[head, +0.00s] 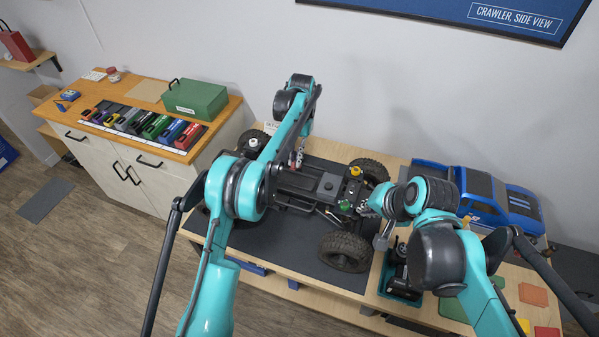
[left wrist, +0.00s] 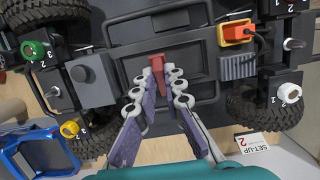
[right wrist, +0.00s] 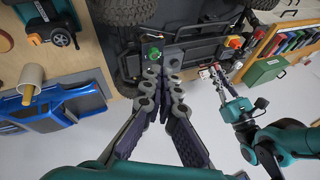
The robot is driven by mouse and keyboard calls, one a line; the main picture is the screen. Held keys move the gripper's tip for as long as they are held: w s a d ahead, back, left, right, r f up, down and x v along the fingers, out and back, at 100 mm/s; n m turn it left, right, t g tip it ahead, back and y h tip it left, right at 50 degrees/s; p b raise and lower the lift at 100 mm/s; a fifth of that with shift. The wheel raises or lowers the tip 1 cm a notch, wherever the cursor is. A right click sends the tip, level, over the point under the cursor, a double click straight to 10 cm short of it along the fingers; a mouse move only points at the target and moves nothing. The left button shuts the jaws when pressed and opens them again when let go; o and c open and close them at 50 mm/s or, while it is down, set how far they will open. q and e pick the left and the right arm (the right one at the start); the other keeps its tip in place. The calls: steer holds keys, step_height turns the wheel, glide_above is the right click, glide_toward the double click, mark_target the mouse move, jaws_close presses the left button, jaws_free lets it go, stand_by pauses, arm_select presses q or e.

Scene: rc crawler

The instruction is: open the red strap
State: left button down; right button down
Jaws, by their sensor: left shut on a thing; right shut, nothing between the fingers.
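The RC crawler chassis (head: 325,184) stands on the dark mat with its body off and its wheels showing. The red strap (left wrist: 157,66) lies on the dark battery tray in the middle of the chassis, in the left wrist view. My left gripper (left wrist: 159,84) is shut on the strap's near end, reaching down over the chassis. In the head view the left gripper (head: 297,160) largely hides the strap. My right gripper (right wrist: 162,74) is shut and empty, with its tips close to the green knob (right wrist: 154,52) at the chassis end; I cannot tell if they touch.
A blue truck body (head: 485,200) lies right of the chassis. A small teal tray (head: 400,290) sits in front of it. A yellow knob (head: 355,171) rises beside the green one. A side cabinet holds a green box (head: 195,99) and several coloured packs.

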steer(key=w+a+f+m+g+y, duration=0.1)
steer(key=w+a+f+m+y, duration=0.15)
steer(key=w+m, duration=0.45)
steer(key=w+a+f+m+g+y, duration=0.1)
steer(key=w+a+m+y, duration=0.35)
steer(key=w, duration=0.55)
steer(key=w+f+m+y, duration=0.1)
steer(key=w+f+m, duration=0.1)
steer(key=f, duration=0.1)
steer(key=w+f+m+g+y, duration=0.1)
steer(key=f+m+y, duration=0.1)
steer(key=f+m, duration=0.1)
steer(key=w+f+m+y, duration=0.1)
steer(key=w+f+m, duration=0.1)
steer(key=f+m, duration=0.1)
steer(key=shift+w+a+g+y, duration=0.1)
steer(key=shift+w+g+y, duration=0.25)
steer(key=shift+g+y, duration=0.05)
steer(key=shift+f+m, duration=0.45)
steer(key=shift+f, duration=0.05)
steer(key=x, duration=1)
steer(key=shift+r, duration=0.2)
